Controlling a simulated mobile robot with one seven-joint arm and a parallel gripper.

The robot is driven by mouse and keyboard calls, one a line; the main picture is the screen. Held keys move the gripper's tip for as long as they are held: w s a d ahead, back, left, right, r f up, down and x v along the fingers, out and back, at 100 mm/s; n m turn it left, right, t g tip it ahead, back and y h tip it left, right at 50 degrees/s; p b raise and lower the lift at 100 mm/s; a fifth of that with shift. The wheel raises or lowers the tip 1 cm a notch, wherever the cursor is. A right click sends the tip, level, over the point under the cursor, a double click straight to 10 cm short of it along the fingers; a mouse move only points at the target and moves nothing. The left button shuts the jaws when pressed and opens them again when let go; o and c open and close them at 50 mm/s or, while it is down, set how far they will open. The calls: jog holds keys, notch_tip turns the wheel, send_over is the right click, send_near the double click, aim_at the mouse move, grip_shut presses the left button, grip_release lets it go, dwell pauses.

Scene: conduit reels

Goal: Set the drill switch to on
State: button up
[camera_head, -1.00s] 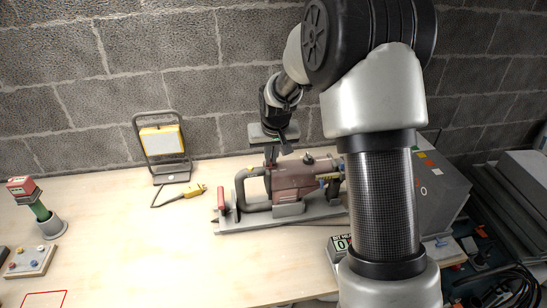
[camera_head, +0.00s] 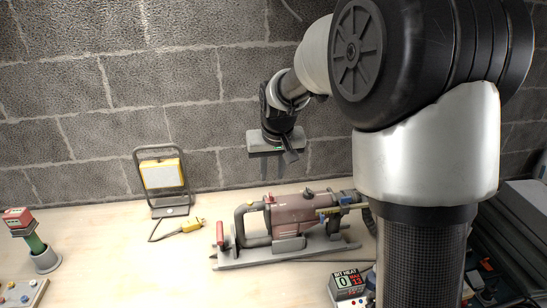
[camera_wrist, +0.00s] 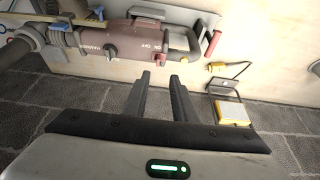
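The drill (camera_head: 295,211), a reddish-grey machine with a grey loop handle, lies on its grey stand on the workbench. In the wrist view the drill (camera_wrist: 140,35) shows upside down. A dark knob (camera_wrist: 112,51) and small white lettering show on its body. I cannot tell for sure which part is the switch or how it is set. My gripper (camera_wrist: 160,77) is open and empty, with a clear gap between its two dark fingers. In the head view my gripper (camera_head: 288,153) hangs above and behind the drill, apart from it.
A yellow work lamp (camera_head: 162,173) stands by the block wall, with a yellow plug (camera_head: 190,227) and cord in front. A red and green post (camera_head: 33,240) and a button box (camera_head: 22,292) are at left. A display box (camera_head: 348,284) stands front right. The bench's left middle is clear.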

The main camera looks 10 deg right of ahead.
jog(key=v, duration=0.6)
jog(key=shift+r, duration=0.3)
jog(key=shift+s, duration=0.1)
